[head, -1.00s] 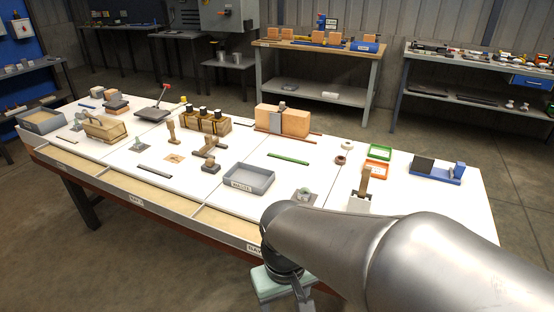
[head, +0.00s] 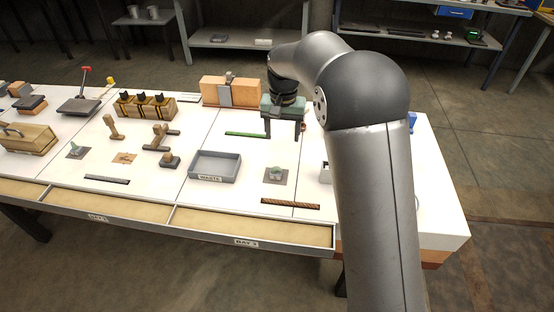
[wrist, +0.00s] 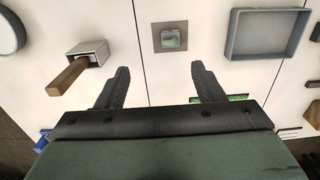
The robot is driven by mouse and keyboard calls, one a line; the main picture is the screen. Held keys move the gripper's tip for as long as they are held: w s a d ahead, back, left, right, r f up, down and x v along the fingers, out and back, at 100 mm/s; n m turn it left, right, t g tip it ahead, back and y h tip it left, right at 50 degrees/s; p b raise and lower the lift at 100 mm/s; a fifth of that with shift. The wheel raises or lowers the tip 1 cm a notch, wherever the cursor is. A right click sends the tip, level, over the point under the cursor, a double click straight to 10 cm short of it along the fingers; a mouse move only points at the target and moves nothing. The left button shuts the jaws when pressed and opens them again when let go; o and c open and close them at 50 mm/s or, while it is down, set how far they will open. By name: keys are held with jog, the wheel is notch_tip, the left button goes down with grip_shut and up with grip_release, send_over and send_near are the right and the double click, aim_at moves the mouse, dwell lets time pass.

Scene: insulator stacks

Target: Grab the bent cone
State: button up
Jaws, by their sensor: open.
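No thing shows plainly enough to name as the bent cone. A small pale green piece (head: 275,172) sits on a grey square plate, and it also shows in the wrist view (wrist: 170,40); its shape is too small to tell. Another small green piece (head: 77,149), which looks pointed, sits on a grey plate at the left. My gripper (head: 283,131) is open and empty above the table, behind the first piece. In the wrist view the spread fingers (wrist: 160,70) point toward that piece, with nothing between them.
A grey waste tray (head: 215,166) lies left of the nearer plate. A green strip (head: 246,134) lies left of my gripper, and a tan block (head: 231,91) stands behind. A white box with a wooden handle (wrist: 70,75) shows in the wrist view. My arm hides the table's right part.

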jog(key=w+a, duration=0.2)
jog(key=p, duration=0.2)
send_near(276, 167)
jog(key=f, duration=0.5)
jog(key=shift+s+d+f, duration=0.1)
jog(key=shift+s+d, duration=0.05)
jog(key=shift+s, duration=0.2)
jog(key=shift+w+f+p, duration=0.15)
jog(key=shift+f+p, duration=0.1)
jog(key=shift+f, duration=1.1)
jog(key=shift+w+f+p, duration=0.15)
jog(key=shift+f+p, duration=0.05)
jog(key=shift+f, duration=1.15)
jog(key=c, duration=1.1)
